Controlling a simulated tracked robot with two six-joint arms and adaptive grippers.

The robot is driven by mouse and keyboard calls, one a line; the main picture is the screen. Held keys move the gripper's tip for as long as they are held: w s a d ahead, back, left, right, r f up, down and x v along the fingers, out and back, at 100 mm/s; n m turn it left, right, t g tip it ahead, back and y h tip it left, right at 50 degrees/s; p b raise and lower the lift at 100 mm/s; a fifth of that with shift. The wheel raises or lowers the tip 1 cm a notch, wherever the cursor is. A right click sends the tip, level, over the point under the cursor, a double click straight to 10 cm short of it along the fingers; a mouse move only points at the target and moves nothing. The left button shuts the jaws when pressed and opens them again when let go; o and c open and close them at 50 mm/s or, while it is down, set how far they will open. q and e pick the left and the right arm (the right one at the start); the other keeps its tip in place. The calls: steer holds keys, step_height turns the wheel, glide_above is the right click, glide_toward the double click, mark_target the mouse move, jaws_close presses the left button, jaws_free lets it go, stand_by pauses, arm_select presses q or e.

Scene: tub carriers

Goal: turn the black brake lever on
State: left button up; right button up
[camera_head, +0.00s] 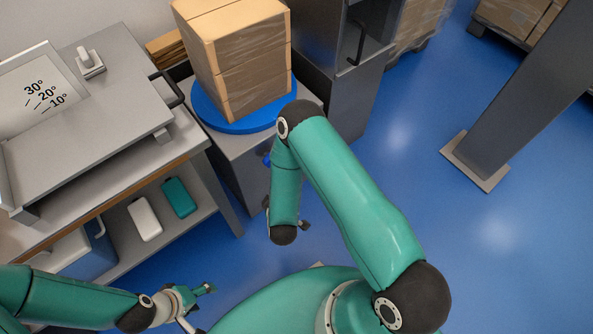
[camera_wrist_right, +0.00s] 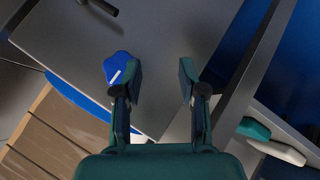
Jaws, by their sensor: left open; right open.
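A black lever (camera_wrist_right: 100,8) shows at the top left edge of the right wrist view, on the grey cabinet face; its upper part is cut off. I cannot pick it out in the head view, where my right arm covers part of that cabinet. My right gripper (camera_wrist_right: 158,82) is open and empty, pointing at the grey face. A blue knob (camera_wrist_right: 117,66) with a white mark is beside and partly behind its left finger; the lever is farther up and left. My left gripper (camera_head: 197,305) is open and empty at the lower left of the head view.
Wrapped boxes (camera_head: 238,60) stand on a blue turntable (camera_head: 243,123) on the grey cabinet. A bench (camera_head: 110,120) with an angle scale and black handle stands left. A tall cabinet (camera_head: 350,85) and a post (camera_head: 500,110) stand right. Blue floor (camera_head: 430,160) is clear between them.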

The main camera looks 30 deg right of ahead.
steer(key=d+f+n+t+h+b, duration=0.3)
steer(key=d+f+n+h+b, duration=0.1)
steer(key=f+n+h+b, duration=0.3)
arm_select(q)
step_height(320, 180, down, 15)
steer(key=b, duration=0.5)
arm_select(e)
steer(key=shift+m, duration=0.4)
steer(key=shift+r+x, duration=0.25)
steer(key=shift+x, duration=2.45)
steer(key=shift+r+x, duration=0.2)
steer(key=shift+x, duration=2.5)
steer(key=shift+r+x, duration=0.25)
steer(key=shift+x, duration=2.45)
steer(key=shift+d, duration=0.1)
jaws_close()
